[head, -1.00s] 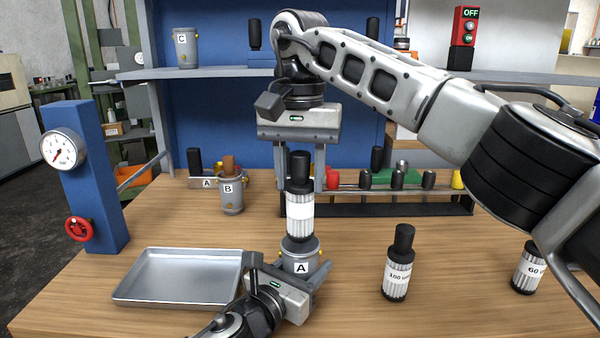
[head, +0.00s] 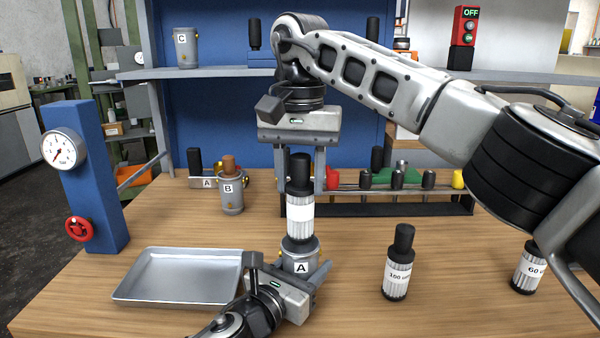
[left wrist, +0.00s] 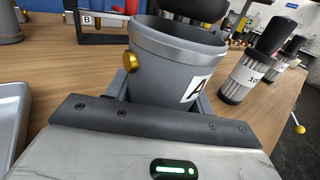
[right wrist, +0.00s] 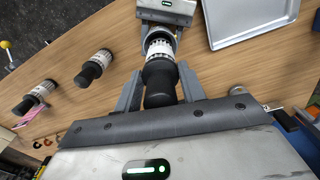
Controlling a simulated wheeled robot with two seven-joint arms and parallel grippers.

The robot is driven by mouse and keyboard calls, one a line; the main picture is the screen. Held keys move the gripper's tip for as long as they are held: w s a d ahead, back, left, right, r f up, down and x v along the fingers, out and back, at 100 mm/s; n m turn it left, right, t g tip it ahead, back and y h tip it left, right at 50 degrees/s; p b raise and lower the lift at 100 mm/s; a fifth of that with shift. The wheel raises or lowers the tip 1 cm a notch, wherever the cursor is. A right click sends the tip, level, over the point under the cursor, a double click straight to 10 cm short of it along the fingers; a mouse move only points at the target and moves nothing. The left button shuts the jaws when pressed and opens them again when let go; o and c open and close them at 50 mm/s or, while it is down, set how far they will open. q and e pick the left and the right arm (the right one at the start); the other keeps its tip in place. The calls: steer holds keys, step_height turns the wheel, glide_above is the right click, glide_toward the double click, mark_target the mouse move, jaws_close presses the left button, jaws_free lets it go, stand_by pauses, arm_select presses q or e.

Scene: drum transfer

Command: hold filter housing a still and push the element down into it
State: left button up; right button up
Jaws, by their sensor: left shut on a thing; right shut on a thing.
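Filter housing A (head: 300,264) is a grey metal cup with brass knobs, standing on the wooden table; it fills the middle of the left wrist view (left wrist: 175,65). My left gripper (head: 312,282) is shut on the housing low down. The element (head: 300,208), pleated with a white label and a black top, stands upright at the housing's mouth, its lower end just at or in the rim. My right gripper (head: 300,165) comes from above and is shut on the element's black top, which shows in the right wrist view (right wrist: 160,82). How deep the element sits is hard to tell.
A grey tray (head: 125,291) lies to the left. Two other filter elements, one marked 100 (head: 397,268) and one marked 60 (head: 526,270), stand to the right. Housing B (head: 231,198) and a rack (head: 400,210) stand behind. A blue gauge post (head: 97,180) is at the left.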

mark_target(301, 229)
steer(key=shift+f, duration=4.7)
steer(key=o, duration=1.4)
step_height(301, 229, up, 12)
steer(key=shift+a+r, duration=0.1)
steer(key=shift+r, duration=0.05)
arm_select(q)
steer(key=o, duration=1.1)
steer(key=shift+o, duration=0.2)
steer(key=shift+s, duration=0.1)
